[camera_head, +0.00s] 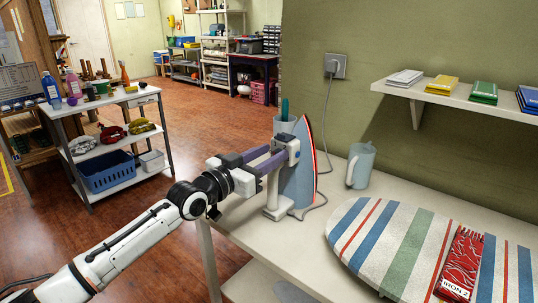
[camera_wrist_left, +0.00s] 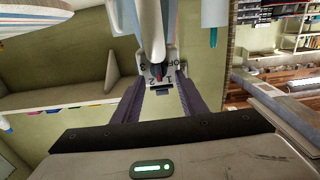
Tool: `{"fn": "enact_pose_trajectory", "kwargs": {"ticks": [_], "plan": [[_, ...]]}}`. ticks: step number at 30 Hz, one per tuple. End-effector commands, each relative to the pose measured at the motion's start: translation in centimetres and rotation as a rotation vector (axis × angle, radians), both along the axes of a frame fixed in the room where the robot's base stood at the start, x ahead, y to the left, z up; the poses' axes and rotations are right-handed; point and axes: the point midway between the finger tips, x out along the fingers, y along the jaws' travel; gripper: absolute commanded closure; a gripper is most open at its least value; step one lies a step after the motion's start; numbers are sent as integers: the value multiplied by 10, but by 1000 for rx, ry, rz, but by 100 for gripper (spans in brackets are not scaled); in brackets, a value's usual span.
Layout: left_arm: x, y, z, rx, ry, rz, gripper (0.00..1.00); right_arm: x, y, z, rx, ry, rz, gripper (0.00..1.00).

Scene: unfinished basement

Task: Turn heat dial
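I cannot tell which mark the dial points to. My left gripper (camera_head: 277,157) is level with the upper part of the iron. Its purple fingers (camera_wrist_left: 160,90) are apart, one on each side of the dial plate, with nothing visibly held. Contact is unclear. My right gripper is not in view.
The white table (camera_head: 255,228) carries a grey-blue mug (camera_head: 361,166), a cup behind the iron, and a striped ironing board (camera_head: 407,235) with a red packet (camera_head: 461,262). The iron's cord runs to a wall outlet (camera_head: 336,66). A shelf (camera_head: 450,98) hangs at right.

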Motion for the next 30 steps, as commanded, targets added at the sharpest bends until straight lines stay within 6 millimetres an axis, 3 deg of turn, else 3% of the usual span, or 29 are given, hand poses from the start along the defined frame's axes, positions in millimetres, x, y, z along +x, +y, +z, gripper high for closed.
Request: {"fn": "enact_pose_trajectory", "kwargs": {"ticks": [11,24,30], "plan": [[-5,4,0,-1,1,-1,62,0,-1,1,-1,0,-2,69],[-65,48,-1,3,0,0,62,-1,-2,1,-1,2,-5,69],[-81,59,0,1,-1,1,62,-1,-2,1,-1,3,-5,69]]}}
